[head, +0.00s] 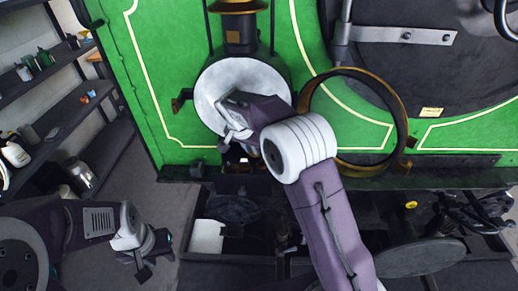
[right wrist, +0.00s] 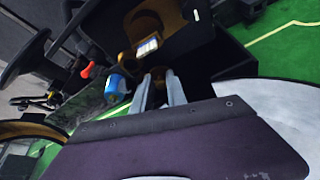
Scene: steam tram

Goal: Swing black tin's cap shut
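A black lamp-like tin (head: 284,62) with a brass top is on the green tram front in the head view. Its round white face (head: 222,82) is uncovered. A brass-rimmed round ring (head: 401,101), apparently its cap, stands open to the right of it. My right gripper (head: 236,148) is at the lower edge of the white face, partly hidden by my wrist. In the right wrist view its two pale fingers (right wrist: 160,92) are apart, with nothing clearly between them. My left gripper (head: 146,262) is low at the left, away from the tin; its finger gap is unclear.
A dark shelf unit (head: 75,115) with small items stands at the left. A dark ledge (head: 450,178) runs below the green front. In the right wrist view, a black box-like part (right wrist: 195,40) is beyond the fingers, and a blue object (right wrist: 116,87) is left of them.

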